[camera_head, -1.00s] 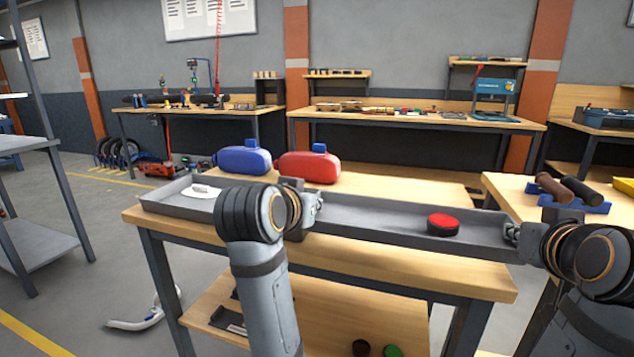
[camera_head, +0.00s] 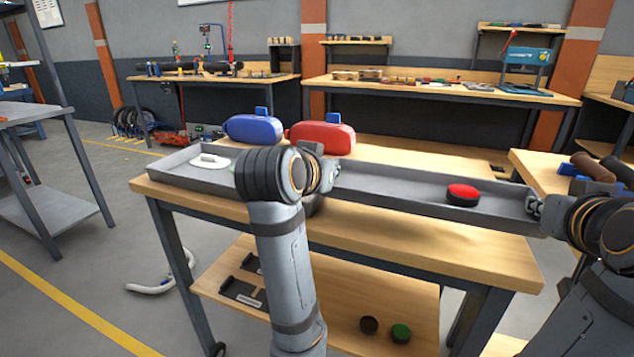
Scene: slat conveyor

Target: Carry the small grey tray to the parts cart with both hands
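The small grey tray (camera_head: 400,184) is a long shallow tray with a round red-and-black piece (camera_head: 462,195) in its right part. It appears held just above the wooden bench, with a faint shadow under it. My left gripper (camera_head: 328,172) is shut on its left end, partly hidden by my own wrist. My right gripper (camera_head: 534,206) is shut on its right end. I cannot tell whether the wooden-topped stand (camera_head: 535,172) at the right is the parts cart.
Another grey tray (camera_head: 185,178) with a white piece (camera_head: 208,161) stands on the bench (camera_head: 440,243) at left. Blue (camera_head: 254,129) and red (camera_head: 322,138) canisters stand behind. The stand holds a blue rack with rollers (camera_head: 592,166). Open floor lies at left; a curved white piece (camera_head: 160,280) lies there.

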